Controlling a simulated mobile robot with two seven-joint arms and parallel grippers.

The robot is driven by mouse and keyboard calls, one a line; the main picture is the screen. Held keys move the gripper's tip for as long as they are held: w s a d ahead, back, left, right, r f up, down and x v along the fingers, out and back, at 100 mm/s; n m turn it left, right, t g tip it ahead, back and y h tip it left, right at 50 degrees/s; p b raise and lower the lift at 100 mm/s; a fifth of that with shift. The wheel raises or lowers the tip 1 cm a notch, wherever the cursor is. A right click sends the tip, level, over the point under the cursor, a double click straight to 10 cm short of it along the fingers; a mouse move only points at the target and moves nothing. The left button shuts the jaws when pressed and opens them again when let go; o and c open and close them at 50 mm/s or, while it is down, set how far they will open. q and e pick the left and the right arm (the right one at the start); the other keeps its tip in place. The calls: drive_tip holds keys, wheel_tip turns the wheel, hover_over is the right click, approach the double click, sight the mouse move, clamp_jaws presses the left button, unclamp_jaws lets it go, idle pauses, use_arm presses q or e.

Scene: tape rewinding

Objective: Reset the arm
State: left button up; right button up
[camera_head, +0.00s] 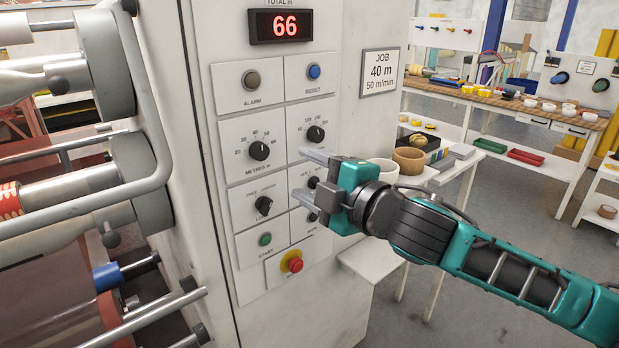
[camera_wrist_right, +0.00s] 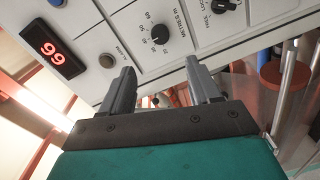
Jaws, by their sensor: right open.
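My right gripper (camera_head: 299,174) is open and empty in front of the control panel (camera_head: 222,133) in the head view, covering part of its right column. In the right wrist view its two fingers (camera_wrist_right: 158,68) are spread with nothing between them; I cannot tell whether they touch the panel. The panel has a red display (camera_head: 285,26) reading 66, a metres knob (camera_head: 259,151), a second dial knob (camera_head: 316,133), a lower-left knob (camera_head: 264,205), a green start button (camera_head: 265,239) and a blue reset button (camera_head: 314,71). My left gripper is not in view.
A red stop button (camera_head: 295,265) sits low on the panel. Steel rollers and a bent guard bar (camera_head: 150,110) stand at left. A job card (camera_head: 380,71) reads 40 m, 50 m/min. A white side table (camera_head: 371,262) and a workbench (camera_head: 480,102) stand behind my arm.

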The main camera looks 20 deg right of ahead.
drive_tip(key=shift+s, duration=0.1)
drive_tip(key=shift+f, duration=0.1)
idle(0.4)
drive_tip(key=s+a+f+m+g+h, duration=0.1)
drive_tip(key=s+f+m, duration=0.3)
drive_tip(key=f, duration=0.7)
drive_tip(key=s+f+m+g, duration=0.2)
drive_tip(key=f+m, duration=0.4)
drive_tip(key=f, duration=0.5)
drive_tip(key=s+d+f+m+g+h, duration=0.2)
drive_tip(key=s+f+m, duration=0.4)
drive_tip(key=s+f, duration=0.8)
drive_tip(key=shift+d+f+m+h, duration=0.25)
drive_tip(key=shift+f+m+h, duration=0.05)
drive_tip(key=shift+f+h, duration=0.3)
